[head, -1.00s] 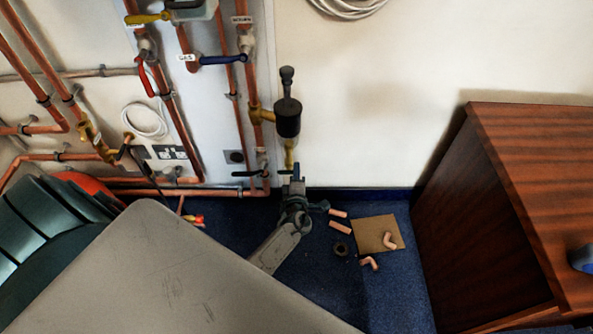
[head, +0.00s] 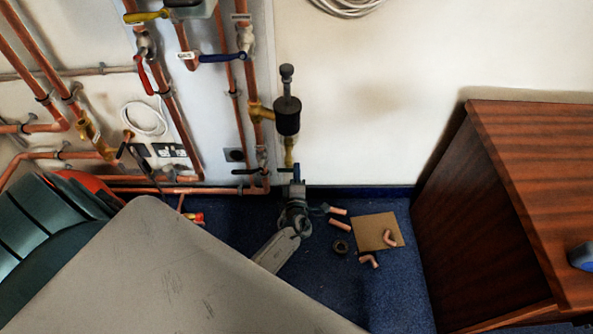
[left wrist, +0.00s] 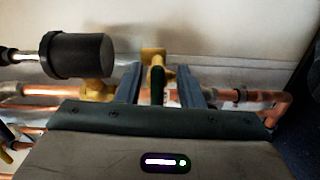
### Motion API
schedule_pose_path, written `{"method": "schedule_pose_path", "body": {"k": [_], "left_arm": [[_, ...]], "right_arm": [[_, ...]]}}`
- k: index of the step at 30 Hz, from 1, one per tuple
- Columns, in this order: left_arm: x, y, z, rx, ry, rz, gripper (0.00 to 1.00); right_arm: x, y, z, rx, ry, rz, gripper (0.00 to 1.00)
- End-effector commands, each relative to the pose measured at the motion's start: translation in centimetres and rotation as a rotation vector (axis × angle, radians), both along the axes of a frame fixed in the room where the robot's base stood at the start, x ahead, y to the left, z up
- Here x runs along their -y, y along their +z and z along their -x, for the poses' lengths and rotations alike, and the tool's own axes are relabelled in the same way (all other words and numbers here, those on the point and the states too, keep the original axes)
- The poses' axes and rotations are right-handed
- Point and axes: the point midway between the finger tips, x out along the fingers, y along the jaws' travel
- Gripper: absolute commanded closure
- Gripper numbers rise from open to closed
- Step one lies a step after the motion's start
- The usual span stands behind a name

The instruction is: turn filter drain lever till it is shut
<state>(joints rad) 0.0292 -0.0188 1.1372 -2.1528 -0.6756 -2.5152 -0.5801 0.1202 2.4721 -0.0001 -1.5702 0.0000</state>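The filter (head: 287,116) is a black cylinder on the copper pipework, with a brass drain fitting (head: 290,150) below it. In the left wrist view the filter (left wrist: 78,54) is at the upper left, and the brass drain valve (left wrist: 155,64) is at the centre. Its dark lever (left wrist: 157,86) points toward the camera. My left gripper (head: 293,172) is just below the drain fitting. In the left wrist view my left gripper (left wrist: 159,86) is open, one finger on each side of the lever, with visible gaps. The lever is hard to make out in the head view. My right gripper is not in view.
Copper pipes (head: 185,190) run along the wall close to the left gripper. Another black lever (head: 250,172) is just left of it. Pipe offcuts and a cardboard square (head: 375,234) lie on the blue floor. A wooden cabinet (head: 440,210) stands at right.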

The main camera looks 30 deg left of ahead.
Motion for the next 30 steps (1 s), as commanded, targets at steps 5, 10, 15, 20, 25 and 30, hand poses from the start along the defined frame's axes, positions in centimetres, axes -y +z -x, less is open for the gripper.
{"method": "schedule_pose_path", "body": {"k": [5, 10, 15, 20, 25, 30], "left_arm": [[2.0, -0.1, 3.4, -0.003, 0.001, 0.002, 0.66], [3.6, -0.1, 6.0, -0.003, 0.001, 0.002, 0.66], [4.6, -0.1, 7.5, -0.003, 0.0, 0.002, 0.66], [4.8, -0.1, 7.8, -0.002, 0.0, 0.001, 0.66], [4.7, -0.1, 7.8, -0.001, 0.0, 0.0, 0.66], [4.7, -0.1, 7.8, -0.001, 0.0, 0.0, 0.66]], "right_arm": [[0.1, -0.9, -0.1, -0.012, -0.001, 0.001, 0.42], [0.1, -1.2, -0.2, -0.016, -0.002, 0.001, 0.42], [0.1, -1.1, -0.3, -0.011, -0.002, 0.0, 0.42], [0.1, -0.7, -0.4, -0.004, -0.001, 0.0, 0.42], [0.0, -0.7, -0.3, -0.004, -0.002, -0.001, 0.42], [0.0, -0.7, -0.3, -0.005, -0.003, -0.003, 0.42]]}}
